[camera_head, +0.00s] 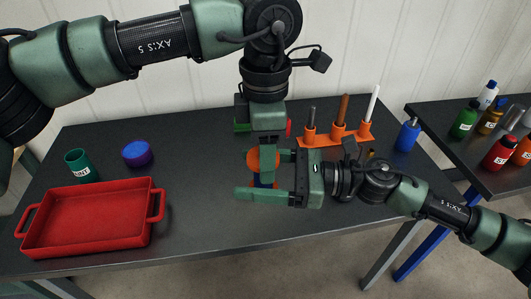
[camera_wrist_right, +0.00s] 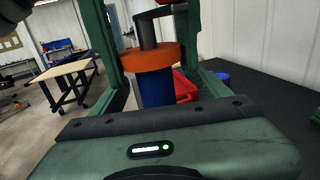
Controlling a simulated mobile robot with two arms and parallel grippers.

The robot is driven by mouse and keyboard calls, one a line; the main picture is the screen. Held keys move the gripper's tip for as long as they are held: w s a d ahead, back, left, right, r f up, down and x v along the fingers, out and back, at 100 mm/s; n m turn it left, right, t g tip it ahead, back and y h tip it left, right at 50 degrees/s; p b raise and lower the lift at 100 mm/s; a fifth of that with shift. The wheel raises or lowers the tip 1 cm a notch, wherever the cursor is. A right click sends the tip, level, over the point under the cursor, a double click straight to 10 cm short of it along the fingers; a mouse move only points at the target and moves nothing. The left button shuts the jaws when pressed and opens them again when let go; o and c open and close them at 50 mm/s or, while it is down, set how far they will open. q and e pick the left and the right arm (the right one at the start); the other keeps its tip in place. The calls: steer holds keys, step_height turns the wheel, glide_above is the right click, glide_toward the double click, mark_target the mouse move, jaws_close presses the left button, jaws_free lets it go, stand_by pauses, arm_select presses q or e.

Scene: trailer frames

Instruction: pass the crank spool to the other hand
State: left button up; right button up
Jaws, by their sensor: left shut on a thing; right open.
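The crank spool (camera_head: 263,160) has an orange disc, a blue cylinder below it and, in the right wrist view, a grey bent crank (camera_wrist_right: 147,32) above. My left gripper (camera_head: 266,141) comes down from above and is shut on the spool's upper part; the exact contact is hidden. My right gripper (camera_head: 246,175) is open, pointing left, with its fingers on either side of the spool. In the right wrist view the blue cylinder (camera_wrist_right: 156,89) stands upright between the two green fingers, close to the palm. I cannot tell whether it touches the palm.
On the dark table (camera_head: 205,205) are a red tray (camera_head: 95,220), a green cup (camera_head: 80,165), a blue-purple round item (camera_head: 137,153), an orange holder (camera_head: 338,136) with upright sticks and a blue bottle (camera_head: 407,135). A side table at right holds several bottles (camera_head: 465,120).

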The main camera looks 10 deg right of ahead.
steer(key=v, duration=1.1)
steer(key=s+d+f+m+g, duration=0.1)
steer(key=s+f+m, duration=0.25)
steer(key=f, duration=0.85)
steer(key=s+d+f+m+g, duration=0.15)
steer(key=s+f, duration=0.35)
steer(key=f, duration=0.6)
steer(key=w+d+f+m+t+h, duration=0.35)
steer(key=f+m+t, duration=0.2)
steer(key=m, duration=0.25)
steer(key=w+d+f+m+t+h, duration=0.2)
steer(key=w+f+m+t+h, duration=0.15)
steer(key=f+m, duration=0.45)
steer(key=s+d+f+m+t+h, duration=0.1)
steer(key=d+f+m+h, duration=0.4)
steer(key=f+m, duration=0.6)
steer(key=s+d+f+m+g+h, duration=0.2)
steer(key=s+f+m+g+h, duration=0.25)
steer(key=s+f+m, duration=0.65)
steer(key=s+a+f+m+g, duration=0.3)
steer(key=s+f, duration=0.2)
steer(key=s, duration=0.5)
steer(key=s+a+f+m+g, duration=0.2)
steer(key=s+f, duration=0.4)
steer(key=s, duration=0.5)
steer(key=shift+a+f+m+g+h, duration=0.25)
steer(key=shift+a+m+g+h, duration=0.2)
steer(key=shift+g, duration=0.25)
